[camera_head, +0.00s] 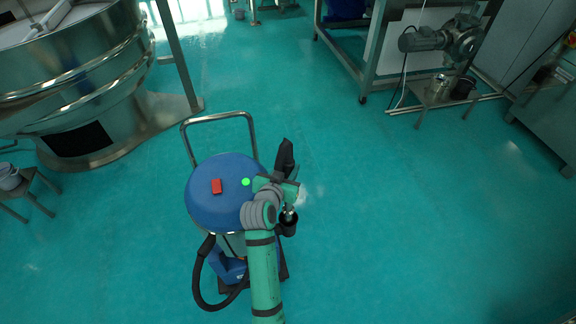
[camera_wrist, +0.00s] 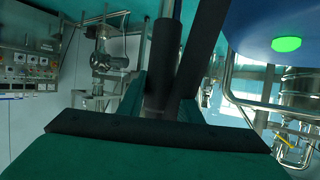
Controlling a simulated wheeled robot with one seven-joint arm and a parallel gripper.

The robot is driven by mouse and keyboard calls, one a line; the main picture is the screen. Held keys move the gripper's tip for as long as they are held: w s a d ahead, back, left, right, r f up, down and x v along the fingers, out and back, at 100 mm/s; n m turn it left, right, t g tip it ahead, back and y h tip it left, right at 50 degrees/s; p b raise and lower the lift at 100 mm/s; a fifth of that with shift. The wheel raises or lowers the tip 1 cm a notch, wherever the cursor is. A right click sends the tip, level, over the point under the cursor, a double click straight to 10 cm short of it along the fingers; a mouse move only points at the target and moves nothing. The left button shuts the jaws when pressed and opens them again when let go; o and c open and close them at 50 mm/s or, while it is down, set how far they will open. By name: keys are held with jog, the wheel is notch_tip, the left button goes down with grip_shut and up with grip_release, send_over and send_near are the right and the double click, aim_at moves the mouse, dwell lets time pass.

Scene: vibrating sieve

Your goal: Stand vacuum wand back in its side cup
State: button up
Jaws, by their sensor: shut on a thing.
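The vacuum has a blue domed lid (camera_head: 222,200) and stands left of my gripper in the head view. The lid also shows at the top right of the wrist view (camera_wrist: 285,22). My gripper (camera_head: 283,178) is at the lid's right side, shut on the vacuum wand. The wand's dark upper part (camera_head: 285,156) sticks up past my gripper; its middle is hidden. In the wrist view the dark wand (camera_wrist: 164,65) runs up from between the fingers (camera_wrist: 165,103). The black side cup (camera_head: 288,228) is just below my gripper; I cannot tell whether the wand's lower end is inside it.
A metal push handle (camera_head: 218,117) rises behind the lid, and a black hose (camera_head: 197,285) loops at lower left. A big steel sieve (camera_head: 75,75) stands at upper left. A low stand with pails (camera_head: 438,93) is at upper right. Open floor lies to the right.

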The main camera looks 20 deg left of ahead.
jog(key=shift+f, duration=0.2)
dwell(0.4)
jog(key=shift+f, duration=4.3)
dwell(1.3)
jog(key=o, duration=1.1)
jog(key=v, duration=1)
jog(key=shift+s+r, duration=0.2)
jog(key=shift+s, duration=0.15)
